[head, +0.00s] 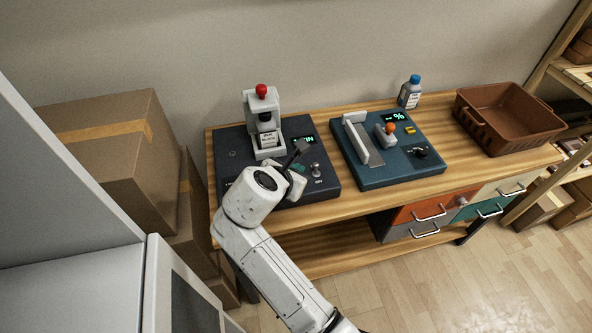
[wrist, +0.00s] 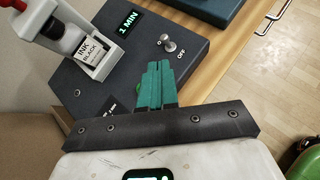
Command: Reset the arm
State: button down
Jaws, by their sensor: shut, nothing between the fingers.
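My gripper (wrist: 158,83) has teal fingers, shut with nothing between them, in the wrist view. It hovers over the front part of the dark press machine (wrist: 190,80), left of and apart from its ON/OFF switch (wrist: 170,44). In the head view my white arm reaches up from the bottom, and my gripper (head: 300,167) is partly hidden at the machine's front. The machine carries a light grey press (head: 262,110) with a red knob and a block labelled INK BLACK (wrist: 90,51). Its display (wrist: 129,22) reads 1 MIN.
On the wooden table (head: 500,170), a blue machine (head: 395,175) stands right of the press machine. A blue-capped bottle (head: 410,92) stands behind it, and a brown bin (head: 508,115) is at the right. Cardboard boxes (head: 110,150) are stacked at left. Drawers (head: 430,212) are below the tabletop.

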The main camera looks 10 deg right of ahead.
dwell(0.4)
jog(key=s+d+f+m+g+y, duration=0.1)
jog(key=s+d+f+m+g, duration=0.1)
jog(key=s+d+f+m, duration=0.6)
jog(key=s+d+f+m+g+y, duration=0.25)
jog(key=s+d+m, duration=0.35)
jog(key=s, duration=0.4)
jog(key=s+d+f+m+g+y, duration=0.1)
jog(key=s+m+g+y, duration=0.1)
jog(key=s+m, duration=1.1)
jog(key=s+y, duration=0.1)
jog(key=s, duration=0.4)
jog(key=shift+s+d+f+g+b, duration=0.2)
jog(key=shift+d+f+g+b, duration=0.15)
jog(key=shift+d+f, duration=0.05)
jog(key=c, duration=1.8)
grip_release()
